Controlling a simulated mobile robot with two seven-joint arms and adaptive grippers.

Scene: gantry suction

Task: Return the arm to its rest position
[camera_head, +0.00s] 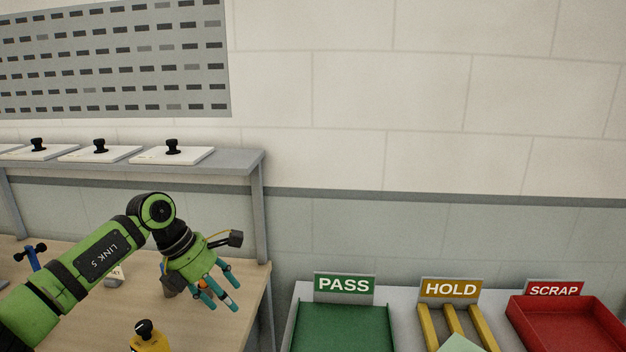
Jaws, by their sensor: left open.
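My left arm, green and black with the label "LINK 5", reaches in from the lower left in the head view. My left gripper (222,298) has teal fingers and hangs open above the right part of the wooden bench (195,325). Something orange and white shows between or just behind the fingers; I cannot tell what it is. A grey-brown object (168,283) is partly hidden behind the gripper. My right gripper is not in view.
A yellow item with a black knob (148,340) stands at the bench front. A shelf (235,160) holds white plates with black knobs. At right are a green PASS tray (343,325), yellow HOLD rails (430,328) with a pale green piece (462,344), and a red SCRAP tray (566,325).

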